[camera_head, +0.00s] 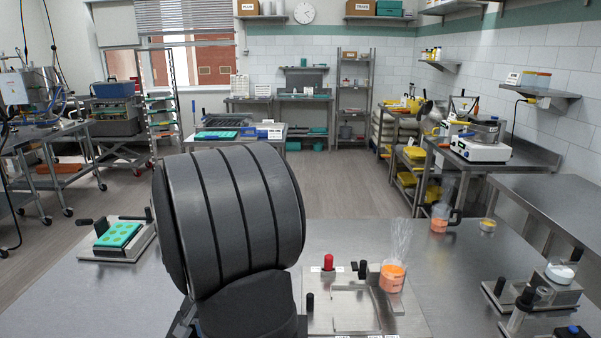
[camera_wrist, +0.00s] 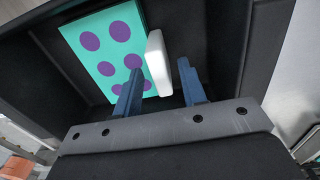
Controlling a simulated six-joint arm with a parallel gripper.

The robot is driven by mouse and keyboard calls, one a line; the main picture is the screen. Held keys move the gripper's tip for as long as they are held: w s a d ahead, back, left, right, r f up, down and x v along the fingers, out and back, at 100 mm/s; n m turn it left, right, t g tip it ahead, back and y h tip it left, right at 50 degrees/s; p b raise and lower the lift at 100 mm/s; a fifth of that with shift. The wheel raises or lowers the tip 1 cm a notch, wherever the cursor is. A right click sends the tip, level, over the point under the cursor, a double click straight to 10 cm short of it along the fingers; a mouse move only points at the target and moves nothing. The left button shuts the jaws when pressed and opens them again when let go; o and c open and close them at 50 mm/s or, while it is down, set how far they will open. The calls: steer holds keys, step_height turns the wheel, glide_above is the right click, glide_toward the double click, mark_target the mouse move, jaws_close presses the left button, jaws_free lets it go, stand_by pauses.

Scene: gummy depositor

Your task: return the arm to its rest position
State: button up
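My gripper (camera_wrist: 161,68) shows in the wrist view, with two blue fingers standing apart. It looks open. A white upright bar (camera_wrist: 158,62) stands beyond and between the fingertips; I see no clear contact with it. A teal mould with purple round cavities (camera_wrist: 105,40) lies just past the left finger, inside a dark-walled enclosure (camera_wrist: 225,45). In the head view my own dark arm link fills the middle and hides my gripper and whatever is behind it.
A teal mould with greenish cavities (camera_head: 118,235) sits on a metal plate at left. A steel fixture (camera_head: 400,318) with a red knob stands at front right, beside an orange-filled clear bag (camera_head: 392,278). A second orange container (camera_head: 439,221) and a small yellow-topped cup (camera_head: 488,225) stand farther right.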

step_height(320, 180, down, 3)
steer(key=shift+f, duration=0.2)
steer(key=shift+r, duration=1.7)
steer(key=shift+f, duration=0.1)
step_height(320, 180, up, 9)
steer(key=shift+f, duration=0.1)
steer(key=shift+s+f, duration=0.1)
steer(key=shift+f, duration=0.15)
step_height(320, 180, down, 12)
steer(key=shift+r, duration=0.1)
step_height(320, 180, up, 19)
steer(key=w+d+f, duration=0.3)
steer(key=w+d, duration=0.1)
steer(key=d, duration=0.5)
steer(key=w+d+f, duration=0.3)
steer(key=w+d, duration=0.2)
steer(key=d, duration=0.4)
steer(key=w+d+f, duration=0.4)
steer(key=w+d, duration=0.1)
steer(key=d, duration=0.5)
